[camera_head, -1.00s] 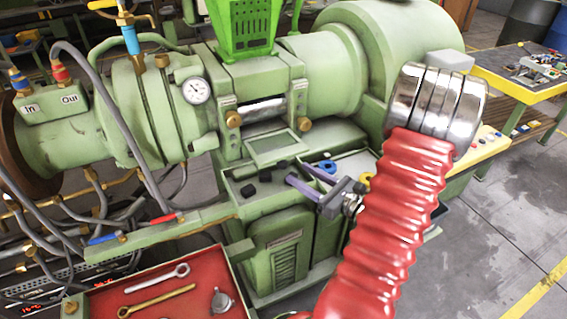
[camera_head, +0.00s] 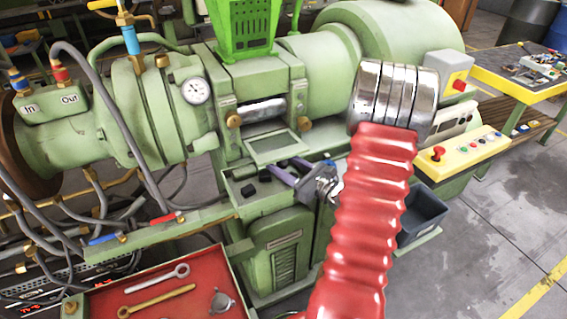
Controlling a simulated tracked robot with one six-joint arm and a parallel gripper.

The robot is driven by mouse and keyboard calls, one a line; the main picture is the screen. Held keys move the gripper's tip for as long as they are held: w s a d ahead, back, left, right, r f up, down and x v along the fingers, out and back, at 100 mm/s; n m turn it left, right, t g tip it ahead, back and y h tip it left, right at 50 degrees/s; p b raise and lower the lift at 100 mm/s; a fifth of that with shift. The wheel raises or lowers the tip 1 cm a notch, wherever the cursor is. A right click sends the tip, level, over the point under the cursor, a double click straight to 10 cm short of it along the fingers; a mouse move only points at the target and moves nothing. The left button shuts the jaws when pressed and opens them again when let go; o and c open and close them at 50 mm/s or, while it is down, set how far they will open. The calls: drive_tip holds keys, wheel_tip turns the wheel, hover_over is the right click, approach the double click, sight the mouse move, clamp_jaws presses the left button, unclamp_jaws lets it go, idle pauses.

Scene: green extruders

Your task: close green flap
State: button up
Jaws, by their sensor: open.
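The green flap (camera_head: 272,147) is a small framed panel on the front of the green extruder. It is swung down and out below an opening where a shiny metal roller (camera_head: 263,111) shows. My gripper (camera_head: 282,167) has two purple fingers, spread apart and empty, pointing up and left. The fingertips are just below the flap's lower edge in the picture. I cannot tell whether they touch it. My red ribbed arm hides part of the machine to the right.
A red tray with wrenches (camera_head: 160,290) is at the bottom left. A yellow control panel (camera_head: 460,155) and a dark bin (camera_head: 422,215) are to the right. Hoses (camera_head: 110,130) hang at the left.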

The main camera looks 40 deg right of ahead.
drive_tip(key=shift+c, duration=0.2)
clamp_jaws()
idle(0.3)
drive_tip(key=shift+d, duration=0.25)
drive_tip(key=shift+a, duration=0.1)
